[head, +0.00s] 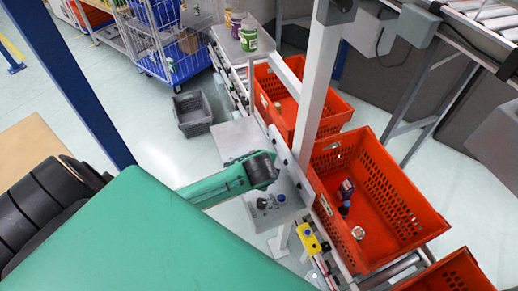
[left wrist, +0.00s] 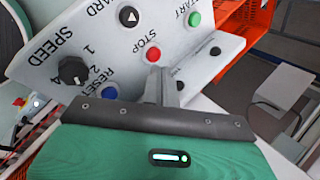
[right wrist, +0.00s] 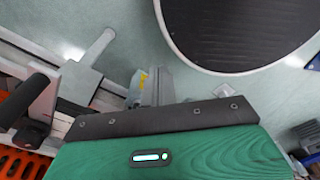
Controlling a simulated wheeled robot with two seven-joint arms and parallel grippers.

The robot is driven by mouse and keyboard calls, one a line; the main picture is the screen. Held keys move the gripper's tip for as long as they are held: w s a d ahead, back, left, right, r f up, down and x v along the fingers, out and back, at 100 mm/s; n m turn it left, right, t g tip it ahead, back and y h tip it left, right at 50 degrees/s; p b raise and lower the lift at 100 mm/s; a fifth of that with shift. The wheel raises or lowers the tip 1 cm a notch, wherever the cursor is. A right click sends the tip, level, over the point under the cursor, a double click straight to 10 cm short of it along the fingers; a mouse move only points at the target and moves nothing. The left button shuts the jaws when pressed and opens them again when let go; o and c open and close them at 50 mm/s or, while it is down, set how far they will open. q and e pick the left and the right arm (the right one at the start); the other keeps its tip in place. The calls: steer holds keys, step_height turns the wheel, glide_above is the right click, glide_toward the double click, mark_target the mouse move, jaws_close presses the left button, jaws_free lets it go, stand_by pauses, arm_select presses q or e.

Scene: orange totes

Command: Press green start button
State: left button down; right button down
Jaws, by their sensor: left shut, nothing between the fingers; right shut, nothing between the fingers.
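The green START button (left wrist: 194,18) is at the top of a light grey control panel (left wrist: 215,65) in the left wrist view. The red STOP button (left wrist: 153,53) is below and left of it, and the blue RESET button (left wrist: 110,93) lower left. My left gripper (left wrist: 163,78) is shut and empty; its tip appears just below the red button, apart from the green one. In the head view my left gripper (head: 262,170) is over the far part of the panel (head: 290,212), hiding the green button. My right gripper (right wrist: 150,88) is shut and empty, away from the panel.
A grey upright post (head: 318,85) rises beside the conveyor. A grey crate (head: 192,113) is on the floor.

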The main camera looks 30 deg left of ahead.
arm_select(q)
steer(key=w+a+r+m+t+y, duration=0.1)
steer(key=w+a+r+m+y, duration=0.2)
steer(key=w+a, duration=0.5)
steer(key=shift+w+a+r+m, duration=0.3)
steer(key=shift+w+r+m, duration=0.3)
steer(key=shift+r+m, duration=0.35)
steer(key=shift+f+b, duration=0.5)
steer(key=shift+f, duration=3.95)
steer(key=shift+f, duration=0.1)
steer(key=shift+f, duration=0.3)
